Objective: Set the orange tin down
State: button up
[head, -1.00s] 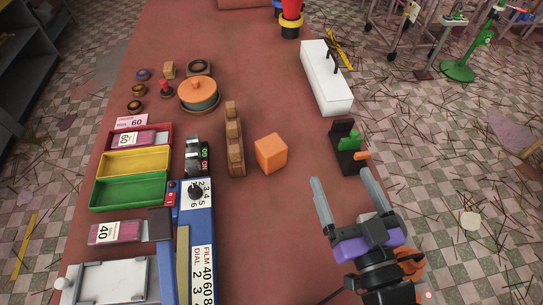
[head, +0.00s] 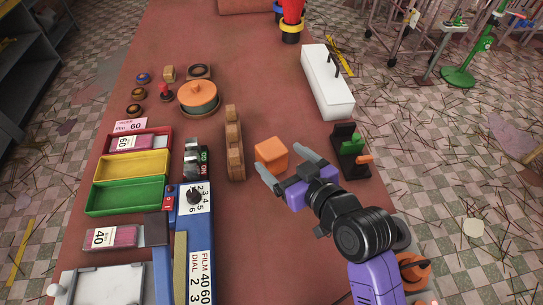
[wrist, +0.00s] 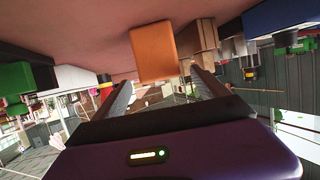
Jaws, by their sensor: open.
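The orange tin (head: 268,152), a plain box shape, sits on the reddish-brown tabletop (head: 240,228), right of a stepped wooden rack. My gripper (head: 279,160) is open and empty at the tin's right and near side. In the wrist view the tin (wrist: 153,52) shows just past and between my open fingers (wrist: 160,82). I cannot tell whether a finger touches it.
The wooden rack (head: 235,150) stands close left of the tin. A black stand with green and orange parts (head: 350,152) is to the right, and a white box (head: 328,85) behind. Trays and a blue device (head: 200,235) fill the left.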

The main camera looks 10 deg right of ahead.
aim_at(277, 154)
jog(key=x, duration=0.5)
jog(key=shift+w+a+r+p, duration=0.1)
jog(key=shift+w+p, duration=0.05)
jog(key=shift+p, duration=0.25)
jog(key=shift+r, duration=0.1)
jog(key=c, duration=1.8)
